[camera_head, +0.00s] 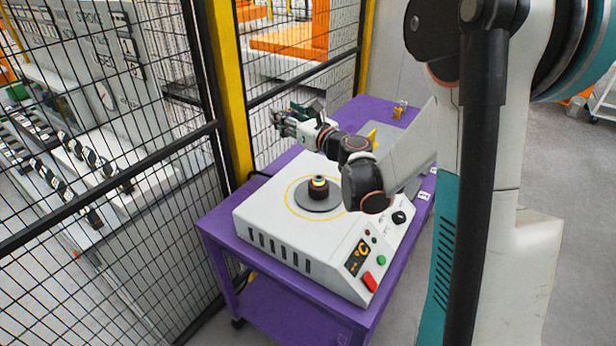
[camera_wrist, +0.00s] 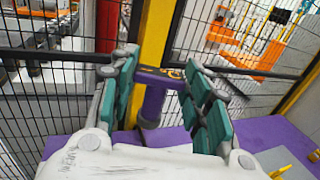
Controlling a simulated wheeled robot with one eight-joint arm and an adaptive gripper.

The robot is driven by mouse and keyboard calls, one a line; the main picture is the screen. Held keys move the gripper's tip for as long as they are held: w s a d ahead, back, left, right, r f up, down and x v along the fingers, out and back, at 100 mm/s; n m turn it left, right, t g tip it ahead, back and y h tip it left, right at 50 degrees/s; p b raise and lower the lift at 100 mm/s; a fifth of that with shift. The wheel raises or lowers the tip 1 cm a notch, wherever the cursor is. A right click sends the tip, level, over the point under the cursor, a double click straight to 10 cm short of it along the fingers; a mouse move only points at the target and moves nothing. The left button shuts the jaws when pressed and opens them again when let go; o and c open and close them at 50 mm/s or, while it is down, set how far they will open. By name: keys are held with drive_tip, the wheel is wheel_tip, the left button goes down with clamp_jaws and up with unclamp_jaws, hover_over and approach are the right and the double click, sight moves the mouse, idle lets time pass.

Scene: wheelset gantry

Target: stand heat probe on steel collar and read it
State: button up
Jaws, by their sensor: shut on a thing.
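The steel collar (camera_head: 318,194) is a dark ring with an orange glow at its top. It sits on a round grey plate on the white heater (camera_head: 262,218). My gripper (camera_head: 287,121) is beyond the heater, above the table's far left side and apart from the collar. In the wrist view its green-padded fingers (camera_wrist: 162,77) are closed on a purple T-shaped thing, which I take as the heat probe (camera_wrist: 153,105). The probe's bar lies between the pads and its round body hangs below. In the head view I cannot make the probe out clearly.
The purple table (camera_head: 216,229) carries the heater, whose front has a °C display (camera_head: 357,258), a red switch (camera_head: 369,281) and a green button (camera_head: 381,260). A black mesh fence (camera_head: 100,200) and yellow post (camera_head: 229,90) stand close behind. A small yellow thing (camera_head: 399,110) is at the far end.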

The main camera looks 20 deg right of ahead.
drive_tip(key=s+d+r+n+g+y+p, duration=0.25)
drive_tip(key=s+d+r+y, duration=0.25)
drive_tip(key=s+d+r, duration=0.25)
drive_tip(key=b, duration=0.8)
hover_over(319, 181)
drive_tip(key=d, duration=0.2)
drive_tip(key=shift+n, duration=0.45)
drive_tip(key=f, duration=1.9)
drive_tip(key=shift+a, duration=0.2)
drive_tip(key=shift+w, duration=0.1)
drive_tip(key=o, duration=1.1)
drive_tip(key=shift+f, duration=0.1)
